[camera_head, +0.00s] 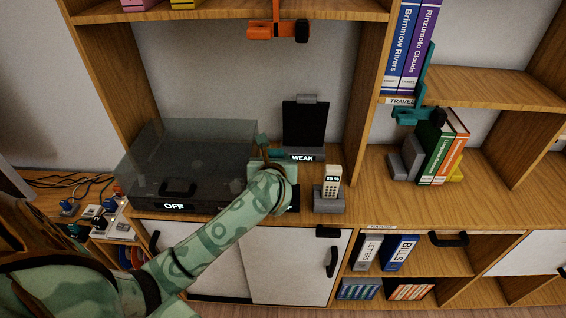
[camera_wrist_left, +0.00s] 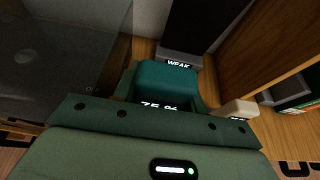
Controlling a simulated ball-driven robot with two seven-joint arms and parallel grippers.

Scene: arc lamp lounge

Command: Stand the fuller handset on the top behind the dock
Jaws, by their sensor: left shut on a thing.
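My left gripper (camera_head: 268,160) is over the cabinet top, left of a cream handset (camera_head: 332,180) reading 25 %. That handset stands in a grey dock (camera_head: 329,204). In the left wrist view my left gripper (camera_wrist_left: 165,95) is shut on a teal handset (camera_wrist_left: 167,80), with a 75 % reading at its near side. In the head view my gripper and forearm hide most of this held handset, so I cannot tell whether it touches the top. The cream handset shows at the right of the wrist view (camera_wrist_left: 240,108).
A black panel (camera_head: 305,122) on a stand labelled WEAK is at the back of the cabinet top (camera_head: 376,205). A clear-lidded player (camera_head: 190,165) labelled OFF is on the left. A wooden upright and bookends with books (camera_head: 440,150) are on the right.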

